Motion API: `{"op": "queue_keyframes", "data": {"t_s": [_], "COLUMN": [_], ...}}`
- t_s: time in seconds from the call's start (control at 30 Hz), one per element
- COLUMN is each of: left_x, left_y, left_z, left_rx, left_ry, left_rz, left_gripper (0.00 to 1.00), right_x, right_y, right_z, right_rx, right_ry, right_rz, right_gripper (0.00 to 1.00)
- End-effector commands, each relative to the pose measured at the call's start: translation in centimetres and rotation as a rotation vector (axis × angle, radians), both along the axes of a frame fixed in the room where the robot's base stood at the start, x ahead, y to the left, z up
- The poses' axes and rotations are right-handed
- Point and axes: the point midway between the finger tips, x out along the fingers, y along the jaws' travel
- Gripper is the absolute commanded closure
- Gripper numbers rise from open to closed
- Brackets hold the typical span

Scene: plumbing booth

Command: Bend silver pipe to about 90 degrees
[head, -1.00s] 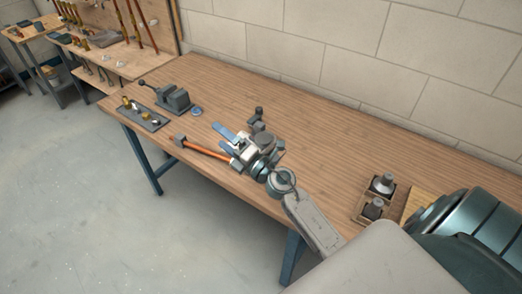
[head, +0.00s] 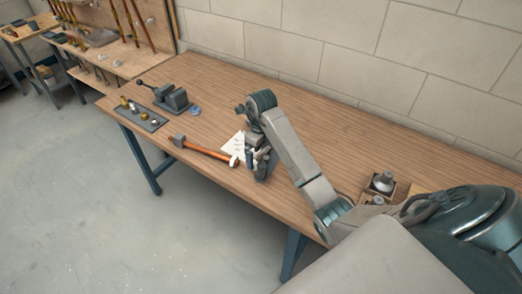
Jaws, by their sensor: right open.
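I cannot make out a silver pipe anywhere on the bench in the head view; the right arm and gripper hide part of the bench top. My right gripper (head: 257,163) is open, its fingers pointing down over the front middle of the bench, close to the end of an orange-handled hammer (head: 205,151). I see nothing clearly held between the fingers. A grey vise (head: 173,98) with a lever stands on the bench at the back left. My left gripper is not in view.
The wooden bench (head: 310,125) is clear behind my right arm. A dark tray (head: 140,115) of fittings and a small blue disc (head: 194,109) lie near the vise. A wooden holder (head: 388,190) with grey items stands at the right.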

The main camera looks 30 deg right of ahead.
Motion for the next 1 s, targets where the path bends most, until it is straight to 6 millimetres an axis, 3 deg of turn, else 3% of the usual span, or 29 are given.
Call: {"op": "queue_keyframes", "data": {"t_s": [0.27,0.77,1.0], "left_x": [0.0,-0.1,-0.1], "left_y": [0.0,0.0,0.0], "left_z": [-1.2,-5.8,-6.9], "left_rx": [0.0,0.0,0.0], "left_ry": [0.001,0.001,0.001], "left_rz": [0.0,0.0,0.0], "left_gripper": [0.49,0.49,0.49], "right_x": [-0.1,-0.1,-0.1], "right_y": [-0.2,-0.1,-0.1], "right_z": [-1.1,-6.0,-7.7], "right_rx": [-0.008,-0.006,-0.006], "right_ry": [0.01,0.008,0.009], "right_rz": [-0.003,-0.003,-0.003], "right_gripper": [0.0,0.0,0.0]}}
